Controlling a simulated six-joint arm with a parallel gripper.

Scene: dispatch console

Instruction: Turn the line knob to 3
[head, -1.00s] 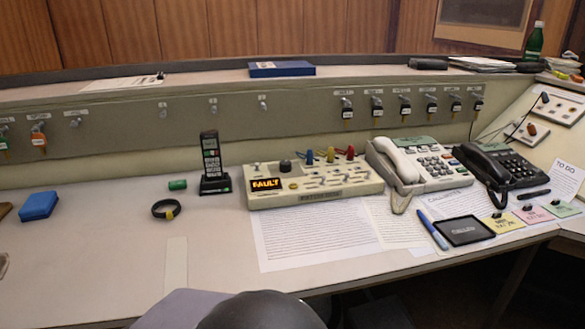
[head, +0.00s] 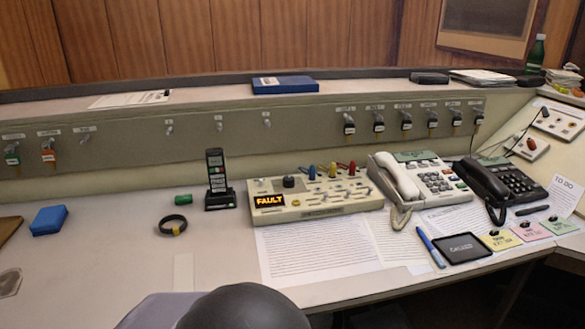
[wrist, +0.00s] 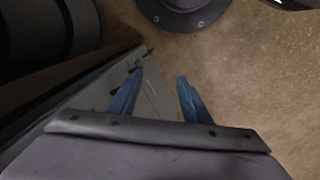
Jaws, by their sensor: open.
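The beige console box (head: 345,203) stands on the desk in the middle of the head view. A dark round knob (head: 289,182) sits on its top left, above a display (head: 269,200) that reads FAULT in orange. The knob's markings and pointer are too small to read. Blue, yellow and red levers stand along the console's back edge. My gripper (wrist: 158,92) shows in the wrist view with two blue fingers apart and nothing between them. It is over a brown floor-like surface, away from the console. The head view does not show the fingers.
A cordless handset (head: 217,180) stands left of the console. A white phone (head: 410,185) and a black phone (head: 503,188) stand to its right. Paper sheets (head: 315,250) lie in front. A black ring (head: 173,225) and blue box (head: 48,220) lie on the left desk.

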